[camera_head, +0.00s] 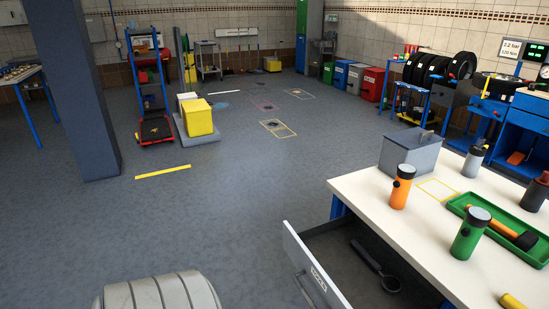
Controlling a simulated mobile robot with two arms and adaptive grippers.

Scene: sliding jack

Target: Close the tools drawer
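The tools drawer (318,278) stands pulled open from the white-topped workbench (350,190), at the bottom of the head view. Its pale front panel has a small label and a handle (303,287) on the outer face, facing left. A dark tool with a round end (376,266) lies inside the drawer. The near end of the drawer is cut off by the bottom edge of the picture. Neither of my grippers shows in this view.
On the workbench stand a grey metal box (408,155), an orange flashlight (401,187) and a green flashlight (470,236). A green tray (510,235) holds an orange-handled hammer. A pillar (75,90) stands far left.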

